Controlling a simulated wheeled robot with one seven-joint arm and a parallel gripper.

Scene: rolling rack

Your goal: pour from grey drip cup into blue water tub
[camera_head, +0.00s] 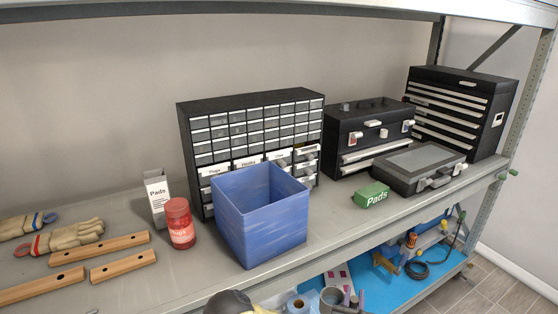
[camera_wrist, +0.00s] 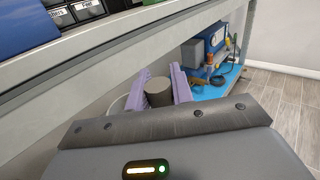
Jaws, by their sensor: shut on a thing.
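The blue water tub (camera_head: 255,228) stands upright on the upper shelf near its front edge, with an open square top. Its inside bottom is hidden in the head view. A blue corner of it shows at the upper left of the wrist view (camera_wrist: 22,30). My gripper (camera_wrist: 158,98) has pale purple fingers, one on each side of the grey drip cup (camera_wrist: 158,90), and is shut on it. The cup is outside the shelf's front edge, apart from the tub. Its contents are not visible. The head view shows the cup (camera_head: 331,297) only small at the bottom edge.
A red jar (camera_head: 180,225) and a Pads box (camera_head: 157,198) stand left of the tub. A drawer cabinet (camera_head: 190,150) is close behind it. The shelf edge separates cup and tub.

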